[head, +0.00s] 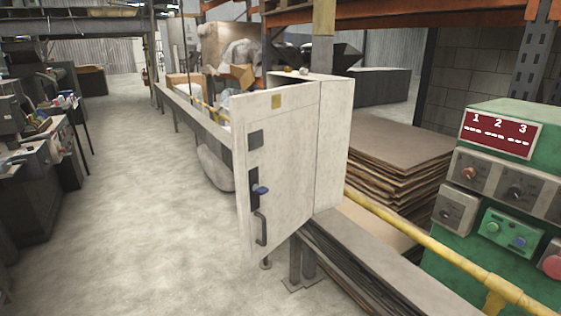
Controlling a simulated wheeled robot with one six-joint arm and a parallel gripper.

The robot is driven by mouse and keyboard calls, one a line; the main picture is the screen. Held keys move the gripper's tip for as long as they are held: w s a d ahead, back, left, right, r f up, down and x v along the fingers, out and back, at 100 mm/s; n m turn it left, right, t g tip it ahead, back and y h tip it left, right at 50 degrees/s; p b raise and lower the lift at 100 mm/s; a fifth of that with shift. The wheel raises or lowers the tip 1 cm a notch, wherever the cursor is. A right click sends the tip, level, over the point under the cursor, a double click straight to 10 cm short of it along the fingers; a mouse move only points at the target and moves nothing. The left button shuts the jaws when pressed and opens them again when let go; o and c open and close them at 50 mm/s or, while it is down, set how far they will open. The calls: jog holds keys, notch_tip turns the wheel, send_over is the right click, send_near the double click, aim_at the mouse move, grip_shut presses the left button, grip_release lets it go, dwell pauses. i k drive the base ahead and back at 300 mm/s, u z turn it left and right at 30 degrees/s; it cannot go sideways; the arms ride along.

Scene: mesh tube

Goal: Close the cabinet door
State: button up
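A white cabinet (334,140) stands near the middle of the head view, beside a low bench. Its white door (283,150) appears to stand open, hinged at the right and reaching out to the left. The door's outer face is toward me. It carries a dark handle (261,227), a dark lock plate with a blue knob (261,190), a dark square and a small yellow label. The cabinet's inside is hidden behind the door. My gripper is not in view.
A yellow rail (430,245) and stacked sheets (395,150) lie right of the cabinet. A green control panel (510,170) stands at far right. Cluttered worktables (35,170) are at left. The concrete floor (150,230) left of the door is clear.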

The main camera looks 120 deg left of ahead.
aim_at(275, 131)
jog(key=u, duration=3.6)
jog(key=k, duration=0.5)
jog(key=z, duration=0.5)
jog(key=i, duration=0.95)
jog(key=u, duration=0.75)
